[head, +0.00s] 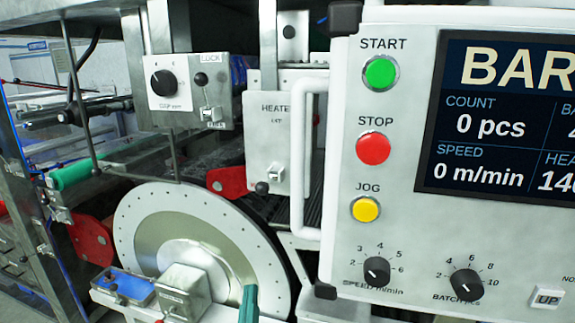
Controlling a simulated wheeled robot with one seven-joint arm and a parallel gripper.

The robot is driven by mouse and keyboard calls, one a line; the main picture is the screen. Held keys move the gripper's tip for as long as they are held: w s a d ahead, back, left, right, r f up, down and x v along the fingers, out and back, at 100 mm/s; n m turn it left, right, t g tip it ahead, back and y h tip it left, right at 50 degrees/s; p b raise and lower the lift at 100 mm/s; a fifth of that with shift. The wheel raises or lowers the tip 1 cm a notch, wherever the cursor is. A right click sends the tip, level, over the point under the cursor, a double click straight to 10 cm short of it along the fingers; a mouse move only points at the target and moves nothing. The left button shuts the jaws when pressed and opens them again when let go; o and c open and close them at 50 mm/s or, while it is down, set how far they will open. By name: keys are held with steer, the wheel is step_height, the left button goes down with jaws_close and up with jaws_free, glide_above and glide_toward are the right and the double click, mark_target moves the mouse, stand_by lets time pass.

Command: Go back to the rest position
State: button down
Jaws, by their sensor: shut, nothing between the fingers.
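The rest of the gripper and the arm are out of frame. Behind the tip stands the large pale dosing drum (152,213), a round disc with small holes around its rim.
The white control panel (400,215) fills the right side, with a screen (500,120), buttons and knobs. A vertical handle (310,160) sticks out at its left edge. A metal block (185,292) and a blue tray (125,287) stand before the drum. A knob box (185,92) hangs above.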

steer(key=s+d+f+g+y, duration=0.1)
steer(key=s+d+f+g, duration=0.15)
steer(key=s+f, duration=0.6)
steer(key=s+d+f+g+y, duration=0.1)
steer(key=s+d+f, duration=0.35)
steer(key=f, duration=0.75)
steer(key=s+f+m+g+h, duration=0.1)
steer(key=s+f+m, duration=0.1)
steer(key=s, duration=0.9)
steer(key=s+f+m+g+h, duration=0.1)
steer(key=s+f, duration=0.4)
steer(key=s, duration=0.6)
steer(key=shift+s+d+m+g, duration=0.2)
steer(key=shift+d+m+g, duration=0.25)
steer(key=shift+m+g, duration=0.4)
